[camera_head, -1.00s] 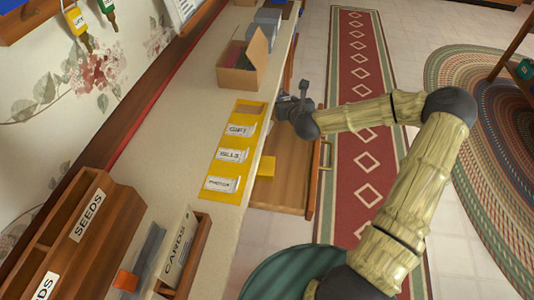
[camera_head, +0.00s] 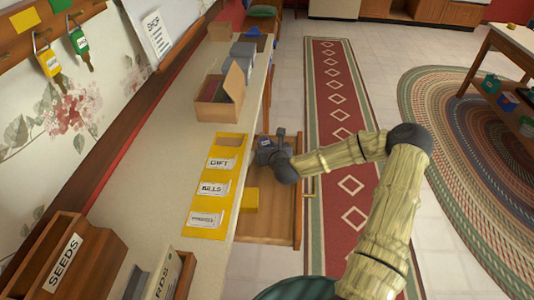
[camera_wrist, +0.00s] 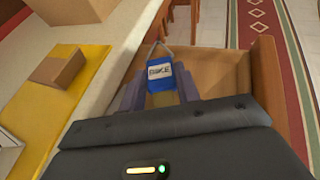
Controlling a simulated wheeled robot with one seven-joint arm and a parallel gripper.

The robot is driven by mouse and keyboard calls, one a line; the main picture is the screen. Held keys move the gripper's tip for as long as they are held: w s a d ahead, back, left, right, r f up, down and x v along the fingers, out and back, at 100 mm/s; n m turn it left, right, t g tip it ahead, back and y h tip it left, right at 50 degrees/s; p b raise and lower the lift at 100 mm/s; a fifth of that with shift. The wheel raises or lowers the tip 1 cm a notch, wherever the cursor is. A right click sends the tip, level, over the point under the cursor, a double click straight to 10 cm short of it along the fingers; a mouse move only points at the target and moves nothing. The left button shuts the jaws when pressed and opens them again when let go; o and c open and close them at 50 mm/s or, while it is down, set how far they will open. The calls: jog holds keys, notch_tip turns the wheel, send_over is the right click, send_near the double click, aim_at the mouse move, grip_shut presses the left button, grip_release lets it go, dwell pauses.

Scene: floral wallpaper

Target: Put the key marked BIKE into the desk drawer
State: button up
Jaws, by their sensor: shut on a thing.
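The BIKE key's blue tag (camera_wrist: 160,72) with its white label is between my gripper's fingers (camera_wrist: 160,88) in the wrist view. My gripper is shut on it, and a metal ring shows above the tag. The desk drawer (camera_head: 277,222) is pulled out from the desk, and its wooden floor also shows in the wrist view (camera_wrist: 220,80). My gripper (camera_head: 265,150) is over the far part of the drawer in the head view. I cannot tell whether the key touches the drawer floor. A yellow block (camera_head: 251,200) lies in the drawer near the desk edge.
The desk top (camera_head: 165,150) holds a yellow mat (camera_head: 209,226) with GIFT and BILLS labels, an open cardboard box (camera_head: 220,98) and a SEEDS box (camera_head: 85,262). Yellow-tagged (camera_head: 48,62) and green-tagged (camera_head: 79,42) keys hang on the wall rack. A red runner (camera_head: 337,110) lies right of the drawer.

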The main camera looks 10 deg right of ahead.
jog(key=shift+f, duration=1.7)
jog(key=shift+f+b, duration=0.1)
jog(key=shift+b, duration=0.2)
jog(key=o, duration=0.7)
jog(key=shift+r, duration=0.2)
jog(key=p+v, duration=0.1)
jog(key=v, duration=1.1)
